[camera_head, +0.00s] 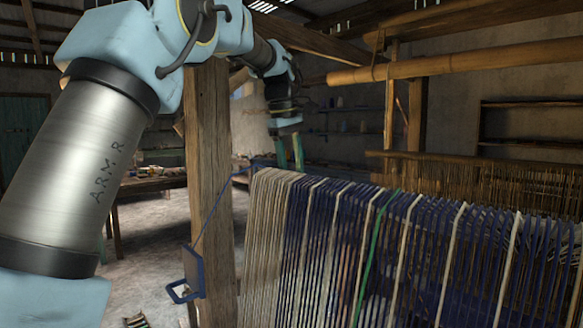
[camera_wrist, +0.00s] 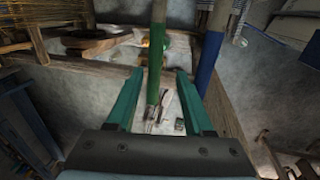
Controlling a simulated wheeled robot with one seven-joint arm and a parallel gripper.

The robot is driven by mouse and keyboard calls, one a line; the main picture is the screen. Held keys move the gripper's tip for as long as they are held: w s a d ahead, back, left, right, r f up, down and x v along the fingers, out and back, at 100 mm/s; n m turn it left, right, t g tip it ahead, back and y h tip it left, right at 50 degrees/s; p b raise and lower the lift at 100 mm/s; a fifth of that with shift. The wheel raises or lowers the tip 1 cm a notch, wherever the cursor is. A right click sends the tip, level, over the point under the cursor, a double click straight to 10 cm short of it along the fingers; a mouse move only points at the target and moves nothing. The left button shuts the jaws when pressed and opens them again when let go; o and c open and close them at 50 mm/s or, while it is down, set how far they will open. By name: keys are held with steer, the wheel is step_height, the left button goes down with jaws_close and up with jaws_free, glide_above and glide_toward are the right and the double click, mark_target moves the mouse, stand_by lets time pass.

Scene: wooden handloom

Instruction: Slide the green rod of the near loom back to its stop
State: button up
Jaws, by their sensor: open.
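My gripper (camera_head: 290,162) hangs above the far left end of the near loom's warp in the head view, with its two green fingers pointing down and apart. In the wrist view my gripper (camera_wrist: 158,74) is open, its teal fingers on both sides of the picture's middle. The green rod (camera_wrist: 156,65) runs down the picture in line with the gap between the fingers, with bare gaps on both sides. I cannot tell how far beyond the fingertips it lies. I cannot make out the green rod in the head view, nor its stop in either view.
A blue rod (camera_wrist: 211,62) stands right of the green one. The near loom's blue and pale warp threads (camera_head: 400,250) fill the lower right. A wooden post (camera_head: 210,150) rises close beside my arm. A bamboo beam (camera_head: 460,66) crosses the upper right. A table (camera_head: 150,183) stands behind.

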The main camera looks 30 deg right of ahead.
step_height(320, 180, up, 10)
steer(key=a, duration=0.2)
steer(key=shift+s+r, duration=0.2)
steer(key=shift+s, duration=0.1)
steer(key=shift+s+a, duration=0.1)
steer(key=shift+a, duration=0.05)
